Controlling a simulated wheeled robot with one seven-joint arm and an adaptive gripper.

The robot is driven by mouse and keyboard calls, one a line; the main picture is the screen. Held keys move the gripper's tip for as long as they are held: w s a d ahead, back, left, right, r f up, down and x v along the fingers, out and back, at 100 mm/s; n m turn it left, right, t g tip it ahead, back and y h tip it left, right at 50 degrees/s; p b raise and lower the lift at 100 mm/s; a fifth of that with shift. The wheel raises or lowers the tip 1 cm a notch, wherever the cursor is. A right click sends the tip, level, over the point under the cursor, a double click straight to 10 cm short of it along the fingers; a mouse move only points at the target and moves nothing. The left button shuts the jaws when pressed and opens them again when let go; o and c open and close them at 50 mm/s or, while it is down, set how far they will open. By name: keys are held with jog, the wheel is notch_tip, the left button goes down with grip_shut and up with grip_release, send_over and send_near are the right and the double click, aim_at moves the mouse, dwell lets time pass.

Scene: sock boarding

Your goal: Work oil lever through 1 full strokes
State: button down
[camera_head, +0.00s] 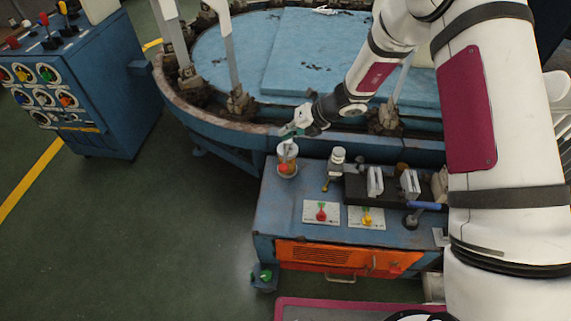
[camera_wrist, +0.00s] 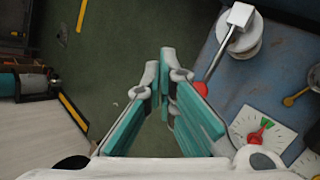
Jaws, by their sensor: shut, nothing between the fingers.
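My gripper (camera_head: 290,130) is shut and empty, its teal fingers angled over the left rear corner of the blue bench; its fingertips (camera_wrist: 161,58) also show in the wrist view. A round white fitting (camera_head: 287,150) with a rod and a red ball knob (camera_head: 283,168) stands just below it. In the wrist view the red knob (camera_wrist: 200,88) appears right beside the right finger; touching or apart I cannot tell. A second white fitting (camera_head: 337,155) has a rod with a yellow knob (camera_head: 326,187). No readable label shows which is the oil lever.
The blue bench (camera_head: 283,222) also carries a red switch (camera_head: 321,213), a yellow switch (camera_head: 367,217) and a blue handle (camera_head: 424,205). A large round machine (camera_head: 230,110) stands behind. A control cabinet (camera_head: 110,95) is at left. Green floor between is clear.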

aim_at(285, 165)
jog(key=shift+f, duration=0.1)
jog(key=f+b, duration=0.2)
jog(key=f, duration=0.1)
jog(key=f+b, duration=0.2)
jog(key=s+f+b, duration=0.1)
jog(key=f+b, duration=0.1)
jog(key=f, duration=0.1)
jog(key=shift+f, duration=0.3)
jog(key=shift+f, duration=0.15)
dwell(1.4)
jog(key=shift+s+f, duration=0.1)
jog(key=shift+f, duration=0.15)
jog(key=shift+s+f+b, duration=0.15)
jog(key=shift+f+b, duration=0.85)
jog(key=shift+f, duration=0.15)
jog(key=shift+s+f+b, duration=0.15)
jog(key=shift+f+b, duration=0.8)
jog(key=shift+f, duration=0.2)
dwell(2.7)
